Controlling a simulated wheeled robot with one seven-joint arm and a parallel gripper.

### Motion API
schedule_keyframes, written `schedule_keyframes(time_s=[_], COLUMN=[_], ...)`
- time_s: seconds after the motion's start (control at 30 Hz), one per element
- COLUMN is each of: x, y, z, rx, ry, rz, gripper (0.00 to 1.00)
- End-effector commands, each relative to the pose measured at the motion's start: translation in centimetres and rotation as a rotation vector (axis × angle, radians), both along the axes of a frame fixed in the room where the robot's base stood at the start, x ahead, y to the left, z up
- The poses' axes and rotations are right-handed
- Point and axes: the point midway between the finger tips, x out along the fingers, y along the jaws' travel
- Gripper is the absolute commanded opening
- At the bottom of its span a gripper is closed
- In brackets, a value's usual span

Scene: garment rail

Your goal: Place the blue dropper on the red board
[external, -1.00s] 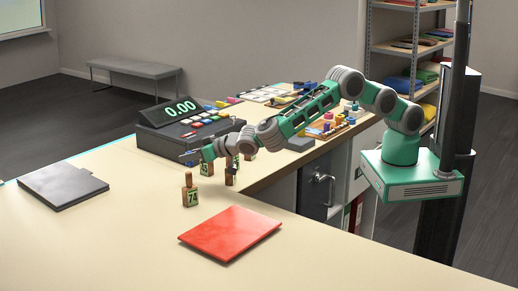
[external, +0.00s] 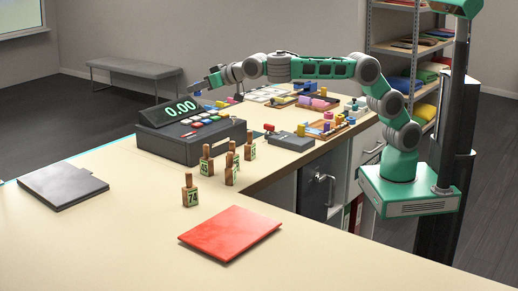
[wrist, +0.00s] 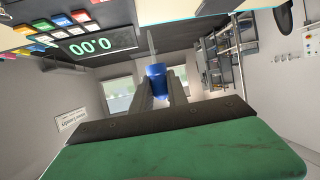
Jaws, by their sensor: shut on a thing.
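My gripper (external: 198,88) is raised in the air above the cash register. In the wrist view its fingers (wrist: 158,92) are shut on the blue dropper (wrist: 156,84), whose thin pale tip points away from the palm. In the external view the dropper is too small to make out clearly at the gripper's end. The red board (external: 230,233) lies flat and bare on the counter, well below and in front of the gripper.
Several brown bottles with number tags, one marked 74 (external: 190,191), stand between the register (external: 190,138) and the board. A grey clipboard-like folder (external: 62,185) lies at the left. Trays of small coloured items (external: 325,126) lie on the right counter.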

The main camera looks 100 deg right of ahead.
Motion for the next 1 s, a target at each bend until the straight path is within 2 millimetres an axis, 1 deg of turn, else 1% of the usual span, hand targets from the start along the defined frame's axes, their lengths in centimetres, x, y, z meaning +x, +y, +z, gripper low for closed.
schedule_keyframes(time_s=[0.07, 0.17, 0.27, 0.37, 0.4, 0.47, 0.5, 0.57, 0.6, 0.67, 0.7, 0.77, 0.8, 0.9, 1.0], x=[-0.4, -0.9, -1.4, -2.3, -2.8, -3.7, -4.5, -5.8, -6.9, -8.6, -9.8, -11.7, -13.0, -16.2, -18.6], y=[0.5, 2.1, 4.7, 8.6, 10.3, 13.1, 15.1, 18.2, 20.3, 23.3, 25.3, 27.9, 29.6, 32.9, 35.1], z=[0.4, 0.8, 0.7, -0.1, -0.6, -1.5, -2.1, -3.2, -4.0, -5.6, -6.7, -8.1, -8.8, -9.4, -9.0], rx=[0.0, 0.0, -0.001, -0.001, -0.001, 0.0, 0.001, 0.0, 0.002, 0.002, 0.002, 0.004, 0.002, 0.0, -0.002], ry=[-0.001, 0.0, 0.0, 0.001, 0.002, 0.003, 0.004, 0.005, 0.005, 0.006, 0.008, 0.006, 0.004, 0.002, 0.002], rz=[0.048, 0.134, 0.255, 0.409, 0.475, 0.577, 0.649, 0.761, 0.836, 0.949, 1.024, 1.134, 1.205, 1.369, 1.493], gripper=[0.0, 0.0, 0.0, 0.0, 0.0, 0.0, 0.0, 0.0, 0.0, 0.0, 0.0, 0.0, 0.0, 0.0, 0.0])
